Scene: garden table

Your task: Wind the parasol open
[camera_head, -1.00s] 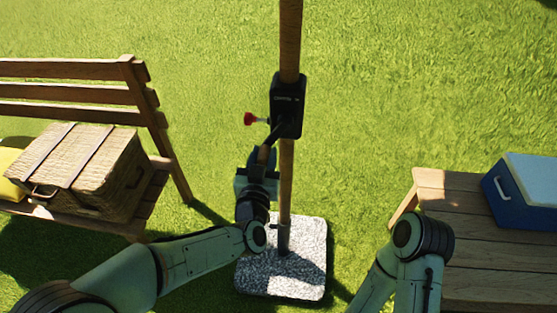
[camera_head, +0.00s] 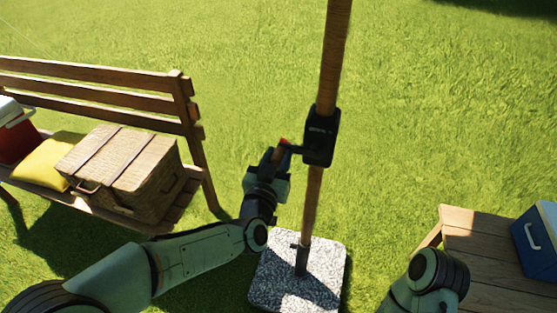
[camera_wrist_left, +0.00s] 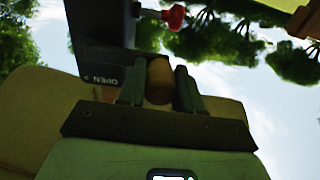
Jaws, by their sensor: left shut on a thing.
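The parasol's wooden pole (camera_head: 335,60) rises from a speckled stone base (camera_head: 272,290), and its top is out of the head view. A black crank housing (camera_head: 321,136) sits on the pole; it also shows in the left wrist view with an "OPEN" label (camera_wrist_left: 98,80). My left gripper (camera_head: 274,158) is left of the housing and a little below it. In the left wrist view its fingers (camera_wrist_left: 160,90) are shut on the wooden crank handle (camera_wrist_left: 160,75). A red knob (camera_wrist_left: 175,17) sits beyond the handle; only a bit shows in the head view. My right gripper is out of view.
A bench (camera_head: 95,98) on the left bears a wicker basket (camera_head: 125,170), a yellow cushion (camera_head: 45,165) and a red cooler (camera_head: 15,135). A wooden table (camera_head: 485,245) with a blue cooler (camera_head: 540,240) stands at the right. Grass around the pole is clear.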

